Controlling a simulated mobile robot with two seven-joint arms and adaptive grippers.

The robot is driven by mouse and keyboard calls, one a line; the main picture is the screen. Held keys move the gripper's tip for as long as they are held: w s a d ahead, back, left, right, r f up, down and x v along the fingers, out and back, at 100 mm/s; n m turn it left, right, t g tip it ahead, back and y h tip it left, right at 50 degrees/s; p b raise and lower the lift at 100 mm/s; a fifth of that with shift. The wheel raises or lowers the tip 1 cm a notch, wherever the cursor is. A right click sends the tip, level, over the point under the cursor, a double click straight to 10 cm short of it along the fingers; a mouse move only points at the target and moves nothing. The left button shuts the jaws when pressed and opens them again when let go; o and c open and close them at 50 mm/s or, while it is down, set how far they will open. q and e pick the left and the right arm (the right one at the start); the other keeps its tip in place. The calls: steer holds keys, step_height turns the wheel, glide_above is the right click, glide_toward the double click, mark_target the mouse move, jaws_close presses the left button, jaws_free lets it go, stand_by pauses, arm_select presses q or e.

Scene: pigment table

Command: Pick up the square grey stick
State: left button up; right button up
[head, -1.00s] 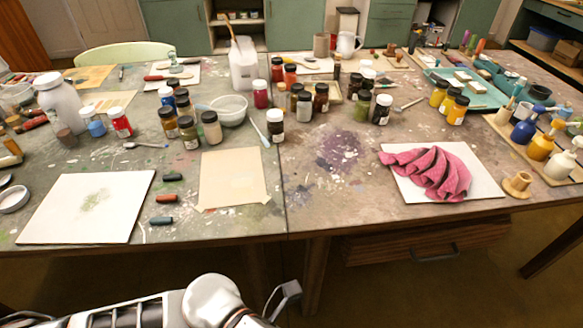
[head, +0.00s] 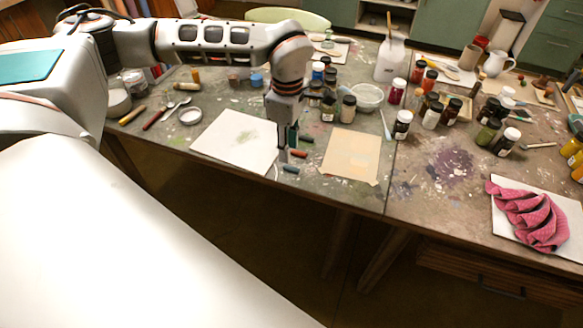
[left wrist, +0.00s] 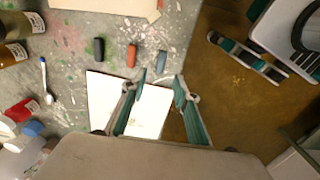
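A blue-grey stick (head: 291,169) lies on the table near its front edge, the nearest of three short sticks in a row. In the left wrist view the blue-grey stick (left wrist: 162,62) lies just beyond my left gripper (left wrist: 160,77), whose two teal-lined fingers are apart with nothing between them. In the head view my left gripper (head: 287,153) points down over the sticks and partly covers that spot. Whether the fingers touch the stick is unclear. What looks like my right gripper (left wrist: 248,57) shows in the left wrist view over the floor; its opening is unclear.
A white sheet (head: 232,138) lies to the left and a tan sheet (head: 350,156) to the right. Several paint jars (head: 328,106) stand behind. The table's front edge is close.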

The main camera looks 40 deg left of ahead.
mark_target(289, 167)
arm_select(q)
step_height(289, 167, down, 6)
steer(key=shift+d+f+b, duration=0.1)
steer(key=shift+b, duration=0.3)
steer(key=c, duration=0.8)
